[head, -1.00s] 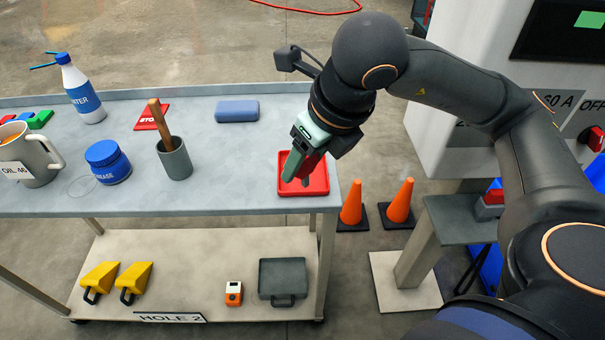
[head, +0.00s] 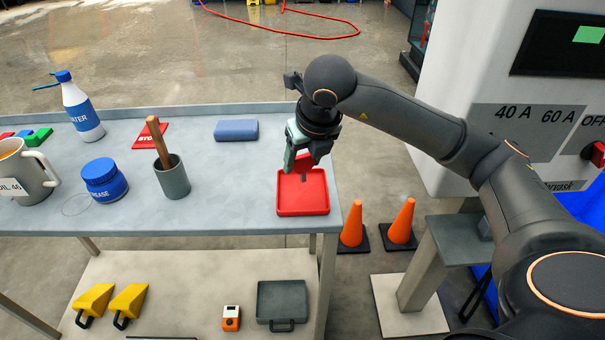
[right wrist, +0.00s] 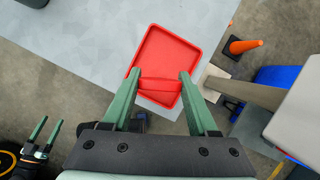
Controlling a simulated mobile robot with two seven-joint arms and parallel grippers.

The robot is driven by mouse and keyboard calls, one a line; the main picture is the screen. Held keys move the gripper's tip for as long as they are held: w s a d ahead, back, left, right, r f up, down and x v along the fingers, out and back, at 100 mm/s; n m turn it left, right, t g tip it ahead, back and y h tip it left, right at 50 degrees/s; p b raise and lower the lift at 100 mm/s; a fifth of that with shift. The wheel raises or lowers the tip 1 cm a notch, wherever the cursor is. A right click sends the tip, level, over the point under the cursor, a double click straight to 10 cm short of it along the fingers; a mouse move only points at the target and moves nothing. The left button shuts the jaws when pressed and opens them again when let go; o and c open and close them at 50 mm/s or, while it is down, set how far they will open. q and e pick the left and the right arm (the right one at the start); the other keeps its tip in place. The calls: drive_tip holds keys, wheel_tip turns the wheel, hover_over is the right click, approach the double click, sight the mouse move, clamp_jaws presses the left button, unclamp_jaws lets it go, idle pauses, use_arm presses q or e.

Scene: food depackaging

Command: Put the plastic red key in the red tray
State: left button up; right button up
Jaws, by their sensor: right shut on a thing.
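The red tray (head: 302,208) lies on the right end of the grey workbench in the head view. It also shows in the right wrist view (right wrist: 176,48). My right gripper (head: 299,165) is shut on the red key (head: 304,163), above the far part of the tray. In the right wrist view the key (right wrist: 158,83) spans between the two green fingertips, with the tray behind it. The fingers partly hide the key. My left gripper (right wrist: 38,135) shows only at the lower left of the right wrist view, fingers apart and empty.
On the bench (head: 235,190) stand a grey cup (head: 173,182) with a wooden handle, a blue grease jar (head: 105,183) and a blue block (head: 236,130). Two orange cones (head: 402,222) stand on the floor to the right.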

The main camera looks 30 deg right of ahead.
drive_tip(key=shift+w+d+f, duration=0.25)
drive_tip(key=shift+w+f, duration=0.2)
drive_tip(key=shift+f, duration=0.2)
drive_tip(key=x, duration=0.3)
drive_tip(key=shift+s+d+f, duration=0.15)
drive_tip(key=shift+s+f, duration=0.1)
drive_tip(key=shift+f, duration=0.25)
drive_tip(key=shift+f, duration=0.2)
drive_tip(key=o, duration=1.3)
drive_tip(key=shift+o, duration=0.2)
drive_tip(key=shift+r, duration=0.15)
